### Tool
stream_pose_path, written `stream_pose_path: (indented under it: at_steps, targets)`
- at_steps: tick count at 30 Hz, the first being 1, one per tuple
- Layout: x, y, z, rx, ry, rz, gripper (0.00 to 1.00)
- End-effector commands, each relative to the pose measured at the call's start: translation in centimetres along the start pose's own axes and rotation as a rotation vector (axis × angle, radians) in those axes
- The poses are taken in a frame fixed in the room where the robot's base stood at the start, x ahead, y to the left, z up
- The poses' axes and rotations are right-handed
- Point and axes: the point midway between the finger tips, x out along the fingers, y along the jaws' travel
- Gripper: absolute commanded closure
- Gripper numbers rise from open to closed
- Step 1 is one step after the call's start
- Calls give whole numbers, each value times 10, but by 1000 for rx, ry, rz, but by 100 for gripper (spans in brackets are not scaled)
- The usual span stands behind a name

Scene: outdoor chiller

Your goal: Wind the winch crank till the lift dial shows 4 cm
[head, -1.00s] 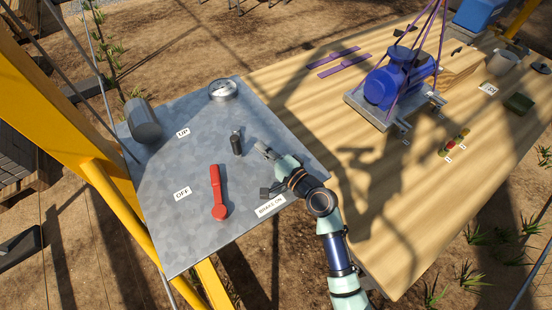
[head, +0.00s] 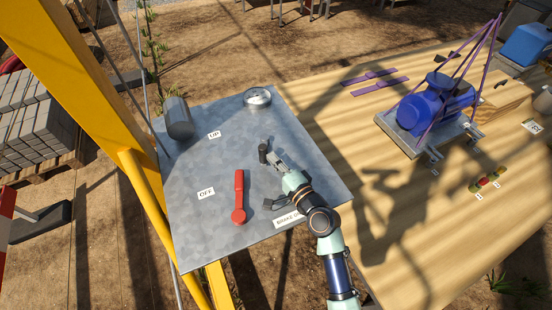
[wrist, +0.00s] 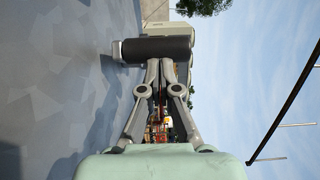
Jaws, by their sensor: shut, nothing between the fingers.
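The black upright crank grip (head: 263,153) stands on the grey metal panel (head: 215,240). My gripper (head: 272,156) is shut and empty, close to the right of the grip. In the wrist view the dark grip (wrist: 155,48) lies just beyond my shut fingertips (wrist: 166,64); whether they touch it I cannot tell. The round lift dial (head: 257,97) is at the panel's far edge; its reading is too small to make out. A blue pump (head: 432,103) sits on a pale base with purple slings rising from it.
A red lever (head: 239,195) stands left of my arm, between an OFF label (head: 206,193) and a BRAKE ON label. A grey cylinder (head: 179,118) stands at the panel's left, near the UP label (head: 214,135). Red, green and yellow small parts (head: 487,180) lie on the wooden deck (head: 400,245).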

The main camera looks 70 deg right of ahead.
Motion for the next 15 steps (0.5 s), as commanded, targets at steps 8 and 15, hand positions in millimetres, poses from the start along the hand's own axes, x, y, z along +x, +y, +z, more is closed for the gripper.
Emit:
stream_pose_path:
  at_steps: [8, 15]
  targets:
    - [2, 0, 6, 1, -2, 0, 100]
    - [7, -2, 17, 0, -4, 0, 100]
